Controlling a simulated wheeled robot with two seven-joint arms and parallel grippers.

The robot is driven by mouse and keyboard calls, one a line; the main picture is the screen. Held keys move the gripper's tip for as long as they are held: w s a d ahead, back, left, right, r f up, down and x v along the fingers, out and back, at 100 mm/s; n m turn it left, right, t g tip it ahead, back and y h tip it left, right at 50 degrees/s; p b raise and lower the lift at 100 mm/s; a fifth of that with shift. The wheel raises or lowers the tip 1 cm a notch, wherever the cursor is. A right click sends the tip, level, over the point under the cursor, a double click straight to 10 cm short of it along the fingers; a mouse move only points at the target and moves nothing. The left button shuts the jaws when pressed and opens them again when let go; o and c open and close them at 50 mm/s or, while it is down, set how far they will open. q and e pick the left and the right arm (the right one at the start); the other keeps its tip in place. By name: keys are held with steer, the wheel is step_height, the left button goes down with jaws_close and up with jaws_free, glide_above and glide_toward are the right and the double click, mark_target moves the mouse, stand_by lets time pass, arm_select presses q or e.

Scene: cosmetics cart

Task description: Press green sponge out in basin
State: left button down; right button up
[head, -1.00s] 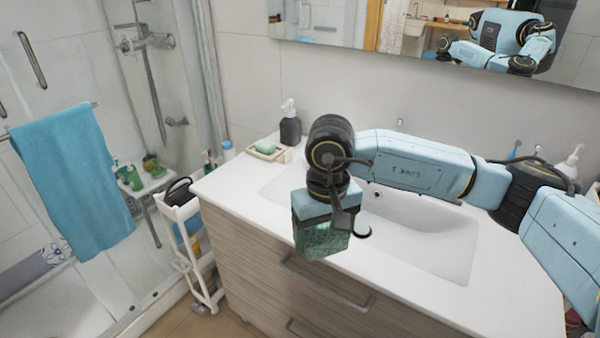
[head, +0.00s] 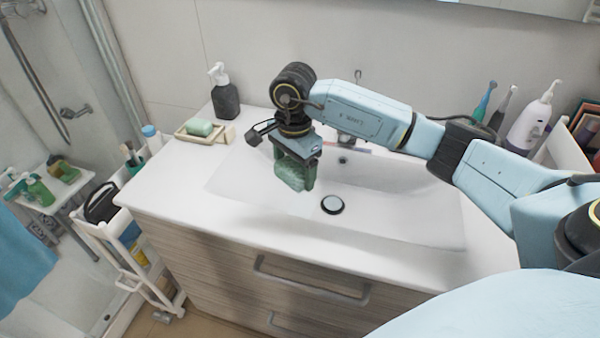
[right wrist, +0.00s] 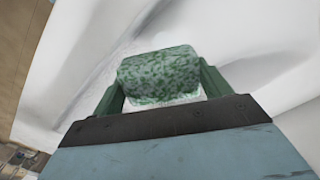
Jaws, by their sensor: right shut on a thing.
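The green mottled sponge (head: 291,174) is between the fingers of my right gripper (head: 294,180), which is shut on it. It hangs over the left part of the white basin (head: 400,205). In the right wrist view the sponge (right wrist: 160,76) sits between the two green fingers of the right gripper (right wrist: 160,97), with the white basin surface (right wrist: 265,70) beyond. I cannot tell whether the sponge touches the basin. My left gripper is not in view.
A soap dish (head: 205,133) with green soap and a dark pump bottle (head: 224,97) stand at the back left of the counter. A round black-rimmed drain cap (head: 332,205) lies in the basin. A white pump bottle (head: 533,118) and brushes stand at the right. A white cart (head: 125,262) stands left.

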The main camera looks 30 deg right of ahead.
mark_target(300, 173)
steer(key=d+f+m, duration=0.1)
steer(key=m, duration=0.2)
steer(key=shift+w+d+f, duration=0.15)
steer(key=shift+d+f, duration=0.2)
steer(key=shift+f, duration=0.05)
steer(key=shift+f+b, duration=0.2)
steer(key=shift+b, duration=0.15)
steer(key=shift+f, duration=0.35)
step_height(300, 173, down, 8)
steer(key=b, duration=0.6)
step_height(300, 173, down, 2)
steer(key=shift+f+b, duration=0.25)
steer(key=shift+b, duration=0.6)
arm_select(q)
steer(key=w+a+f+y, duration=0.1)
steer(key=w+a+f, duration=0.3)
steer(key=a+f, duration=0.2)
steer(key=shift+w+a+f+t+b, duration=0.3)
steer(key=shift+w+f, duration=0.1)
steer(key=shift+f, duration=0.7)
arm_select(e)
steer(key=shift+f, duration=0.45)
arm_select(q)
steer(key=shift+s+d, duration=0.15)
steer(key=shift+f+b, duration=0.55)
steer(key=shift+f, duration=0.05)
arm_select(e)
steer(key=shift+f, duration=0.75)
